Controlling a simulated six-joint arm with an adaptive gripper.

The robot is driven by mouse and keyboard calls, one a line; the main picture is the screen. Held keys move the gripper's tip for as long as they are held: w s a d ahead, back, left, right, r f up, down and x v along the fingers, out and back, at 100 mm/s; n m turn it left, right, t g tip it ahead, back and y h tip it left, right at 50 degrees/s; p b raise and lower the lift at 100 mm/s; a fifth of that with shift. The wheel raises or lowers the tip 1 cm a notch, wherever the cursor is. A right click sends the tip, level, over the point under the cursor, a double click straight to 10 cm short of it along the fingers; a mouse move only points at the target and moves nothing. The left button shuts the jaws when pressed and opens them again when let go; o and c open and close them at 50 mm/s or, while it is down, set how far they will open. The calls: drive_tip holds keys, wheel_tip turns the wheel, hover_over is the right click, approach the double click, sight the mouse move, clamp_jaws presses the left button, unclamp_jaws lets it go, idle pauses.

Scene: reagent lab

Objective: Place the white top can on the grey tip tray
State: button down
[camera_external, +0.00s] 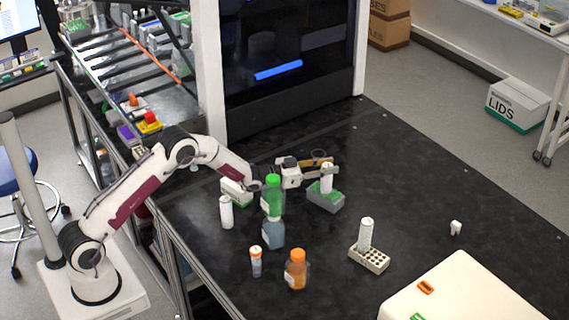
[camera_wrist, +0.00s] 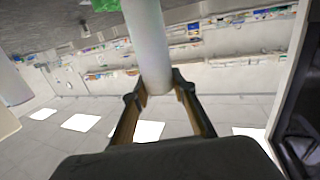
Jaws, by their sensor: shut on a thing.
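My gripper (camera_external: 326,166) is shut on a white can (camera_external: 327,181), which is upright. The can's lower end is at or just above the grey tip tray (camera_external: 326,203) with a green top; I cannot tell whether they touch. In the wrist view the same pale can (camera_wrist: 148,45) is between the fingertips of my gripper (camera_wrist: 158,88), with a bit of green at the upper left. The can's top is partly hidden by the gripper in the external view.
Another white can (camera_external: 226,213) stands at left, near a white-and-green box (camera_external: 236,192). Green-capped (camera_external: 272,196), blue (camera_external: 273,234) and orange (camera_external: 296,270) bottles stand in front. A third white can (camera_external: 366,233) stands on a beige rack (camera_external: 369,259).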

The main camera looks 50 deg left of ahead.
drive_tip(key=shift+f, duration=0.1)
idle(0.3)
drive_tip(key=c, duration=1.6)
unclamp_jaws()
drive_tip(key=shift+c, duration=0.2)
drive_tip(key=v, duration=1.2)
drive_tip(key=shift+r, duration=0.2)
